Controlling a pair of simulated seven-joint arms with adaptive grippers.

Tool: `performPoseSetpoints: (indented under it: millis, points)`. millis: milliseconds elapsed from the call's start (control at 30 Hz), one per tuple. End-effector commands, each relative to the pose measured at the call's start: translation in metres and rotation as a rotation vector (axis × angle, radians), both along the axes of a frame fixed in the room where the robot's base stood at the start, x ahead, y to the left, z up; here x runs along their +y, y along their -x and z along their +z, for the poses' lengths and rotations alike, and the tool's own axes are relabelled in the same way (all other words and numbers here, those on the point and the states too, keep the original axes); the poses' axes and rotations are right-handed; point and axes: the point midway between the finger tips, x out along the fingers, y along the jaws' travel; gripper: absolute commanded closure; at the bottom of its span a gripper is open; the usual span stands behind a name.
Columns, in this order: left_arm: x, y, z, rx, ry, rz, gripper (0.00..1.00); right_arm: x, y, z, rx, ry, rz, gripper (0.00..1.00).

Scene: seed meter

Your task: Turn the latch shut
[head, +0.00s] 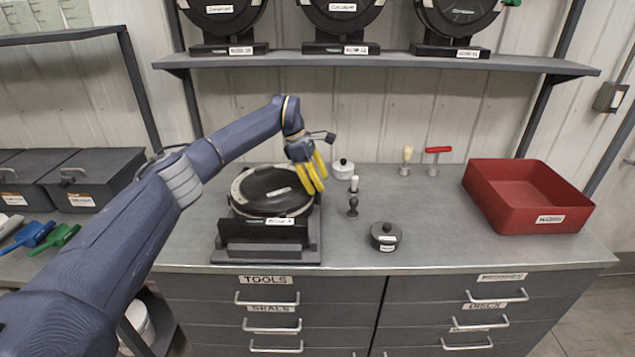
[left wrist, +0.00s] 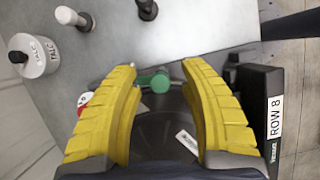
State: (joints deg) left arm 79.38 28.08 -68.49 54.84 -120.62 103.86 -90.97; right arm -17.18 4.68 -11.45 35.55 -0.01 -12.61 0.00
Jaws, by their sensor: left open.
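The seed meter (head: 268,190) is a round black disc housing lying in a dark stand on the bench. My left gripper (head: 314,180), with yellow fingers, is over its right edge, pointing down. In the left wrist view my left gripper (left wrist: 160,68) is open, its fingers on either side of a green knob (left wrist: 154,82), which looks like the latch. I cannot tell whether the fingers touch it. The black housing (left wrist: 160,130) shows below the knob, with the ROW 8 stand (left wrist: 262,100) at the right. In the head view the gripper hides the latch. My right gripper is not in view.
Right of the meter are a white lidded pot (head: 343,169), a small upright tool (head: 353,205) and a dark lidded pot (head: 386,236). A red bin (head: 530,196) stands at the right. A shelf (head: 380,63) with several similar meters hangs above. The bench before the bin is clear.

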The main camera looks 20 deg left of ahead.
Motion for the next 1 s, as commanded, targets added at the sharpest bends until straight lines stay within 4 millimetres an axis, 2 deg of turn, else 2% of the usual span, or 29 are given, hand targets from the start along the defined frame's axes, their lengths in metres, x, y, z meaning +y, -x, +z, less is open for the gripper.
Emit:
performPoseSetpoints:
  millis: [133, 500, 1000]
  points:
    - [0.0, 0.0, 0.0, 0.0, 0.0, 0.0, 0.57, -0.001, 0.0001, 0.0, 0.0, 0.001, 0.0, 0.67]
    - [0.0002, 0.0, 0.0001, 0.0, 0.0, 0.0, 1.0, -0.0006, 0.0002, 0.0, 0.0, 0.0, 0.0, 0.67]
    - [-0.0001, 0.0003, 0.0004, -0.001, 0.0, 0.039, 1.0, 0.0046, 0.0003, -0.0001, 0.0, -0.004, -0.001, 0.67]
